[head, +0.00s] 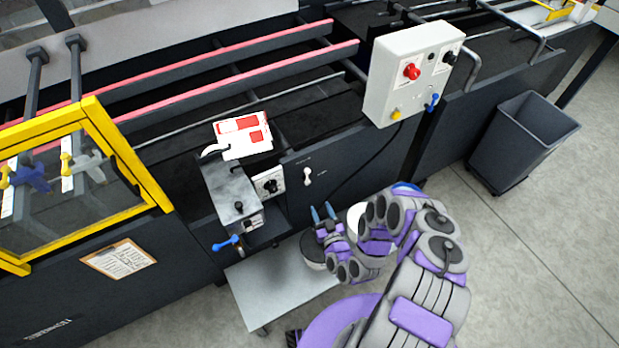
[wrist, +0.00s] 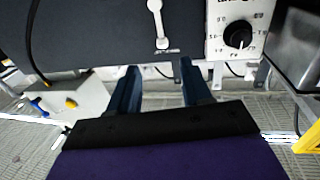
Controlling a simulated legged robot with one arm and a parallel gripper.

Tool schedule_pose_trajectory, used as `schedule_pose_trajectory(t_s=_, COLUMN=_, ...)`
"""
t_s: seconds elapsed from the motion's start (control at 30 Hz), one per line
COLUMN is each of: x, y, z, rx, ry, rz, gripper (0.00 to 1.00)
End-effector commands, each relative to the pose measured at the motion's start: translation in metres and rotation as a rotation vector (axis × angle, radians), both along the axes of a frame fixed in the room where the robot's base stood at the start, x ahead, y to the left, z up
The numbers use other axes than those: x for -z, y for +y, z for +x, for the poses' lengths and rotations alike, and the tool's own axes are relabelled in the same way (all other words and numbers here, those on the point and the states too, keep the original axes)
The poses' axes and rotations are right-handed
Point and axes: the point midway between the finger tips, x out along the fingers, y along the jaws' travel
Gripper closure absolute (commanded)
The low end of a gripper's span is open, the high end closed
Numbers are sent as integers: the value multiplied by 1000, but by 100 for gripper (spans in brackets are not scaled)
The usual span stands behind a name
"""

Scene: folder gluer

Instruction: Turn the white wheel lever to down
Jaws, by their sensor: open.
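The white wheel lever (head: 307,176) is a small white handle on the dark side panel of the machine, right of a white dial plate. It also shows in the wrist view (wrist: 157,22) at top centre, with its long axis close to vertical in that picture. My gripper (head: 322,212) is open and empty, below the lever in the head view and apart from it. In the wrist view its two blue fingertips (wrist: 158,68) point toward the panel, with the lever just beyond the gap between them.
The dial plate (head: 269,183) with a black knob sits left of the lever. A grey box (head: 232,190) with a blue handle juts out there. A white control box (head: 408,75) hangs at upper right. A grey table (head: 275,295) stands below; a bin (head: 525,135) stands at right.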

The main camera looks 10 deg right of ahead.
Motion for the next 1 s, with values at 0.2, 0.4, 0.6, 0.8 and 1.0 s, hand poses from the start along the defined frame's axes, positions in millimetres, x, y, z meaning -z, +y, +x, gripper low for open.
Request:
schedule_pose_trajectory(t_s=0.2, x=1, y=1, z=15, rx=-5, ry=-1, rz=-4, gripper=51)
schedule_pose_trajectory(t_s=0.4, x=0, y=3, z=31, rx=-4, ry=-2, rz=-3, gripper=51)
schedule_pose_trajectory(t_s=0.6, x=2, y=5, z=52, rx=-4, ry=-2, rz=-4, gripper=51)
schedule_pose_trajectory(t_s=0.8, x=5, y=6, z=68, rx=-5, ry=-1, rz=-5, gripper=51)
schedule_pose_trajectory(t_s=1.0, x=6, y=6, z=78, rx=-6, ry=-1, rz=-8, gripper=51)
